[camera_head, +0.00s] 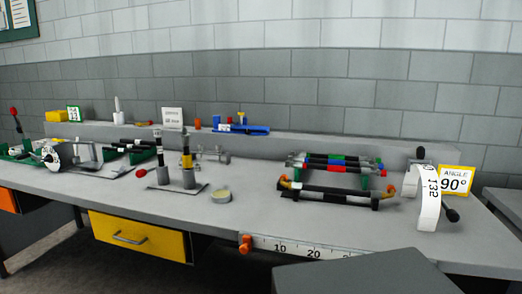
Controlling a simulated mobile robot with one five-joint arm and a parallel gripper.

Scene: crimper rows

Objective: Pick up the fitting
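I cannot tell which piece is the fitting. A black hose (335,193) lies on a stand on the bench, with small orange-gold angled end pieces (285,183) that could be fittings. Behind it several hoses (335,163) with coloured bands lie on a rack with green supports. A small orange piece (198,123) stands on the raised back ledge. Silver metal parts (212,156) sit mid-bench, too small to make out. My gripper is not in view.
The grey bench (250,222) has free room at front centre. A white dial (428,200) marked 132 stands at right beside a yellow angle sign (456,181) reading 90°. A yellow drawer (140,236) is below.

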